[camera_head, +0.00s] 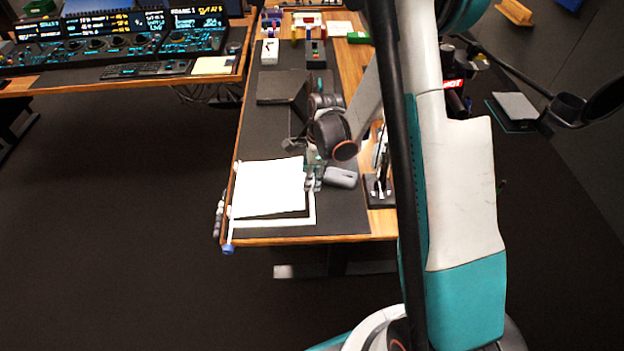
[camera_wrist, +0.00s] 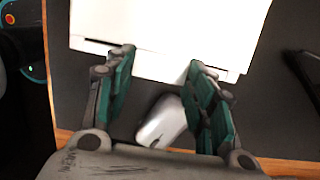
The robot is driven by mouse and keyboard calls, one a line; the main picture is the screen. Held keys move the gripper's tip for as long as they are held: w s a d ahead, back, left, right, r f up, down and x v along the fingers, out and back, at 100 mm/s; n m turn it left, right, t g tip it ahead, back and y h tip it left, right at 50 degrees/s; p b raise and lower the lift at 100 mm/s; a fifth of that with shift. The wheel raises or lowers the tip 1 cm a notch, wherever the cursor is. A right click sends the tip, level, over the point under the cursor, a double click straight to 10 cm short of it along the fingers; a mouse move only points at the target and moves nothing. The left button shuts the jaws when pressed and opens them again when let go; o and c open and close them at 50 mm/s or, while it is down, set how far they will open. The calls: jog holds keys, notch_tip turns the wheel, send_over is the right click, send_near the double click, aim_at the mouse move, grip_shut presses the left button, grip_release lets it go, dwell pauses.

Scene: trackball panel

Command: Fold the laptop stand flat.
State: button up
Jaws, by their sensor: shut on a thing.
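The laptop stand appears to be the white plate (camera_head: 268,188) at the near left end of the desk, with a second pale layer showing below its front edge and a dark gap between. In the wrist view the white plate (camera_wrist: 170,25) fills the top. My gripper (camera_head: 313,176) is at the plate's right edge. In the wrist view my gripper (camera_wrist: 161,62) has its teal fingers apart, with the plate's edge between the fingertips, and it is shut on that part. The exact contact and the stand's hinge are hidden.
A grey mouse (camera_head: 341,178) lies close beside my gripper; it also shows between the fingers in the wrist view (camera_wrist: 160,122). A dark angled object (camera_head: 283,88) stands further back on the dark mat (camera_head: 330,222). A blue-ended rod (camera_head: 229,248) lies at the desk's left edge.

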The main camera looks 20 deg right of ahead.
jog(key=shift+s+d+f+b, duration=0.1)
jog(key=shift+d+f+b, duration=0.1)
jog(key=shift+f+b, duration=0.45)
jog(key=shift+f, duration=0.2)
jog(key=shift+p, duration=0.3)
jog(key=o, duration=1.5)
jog(key=shift+d, duration=0.1)
jog(key=shift+r, duration=0.1)
jog(key=r, duration=0.4)
jog(key=d+r, duration=0.1)
jog(key=r, duration=0.7)
jog(key=shift+s+d, duration=0.15)
jog(key=shift+s, duration=0.1)
jog(key=shift+f, duration=0.1)
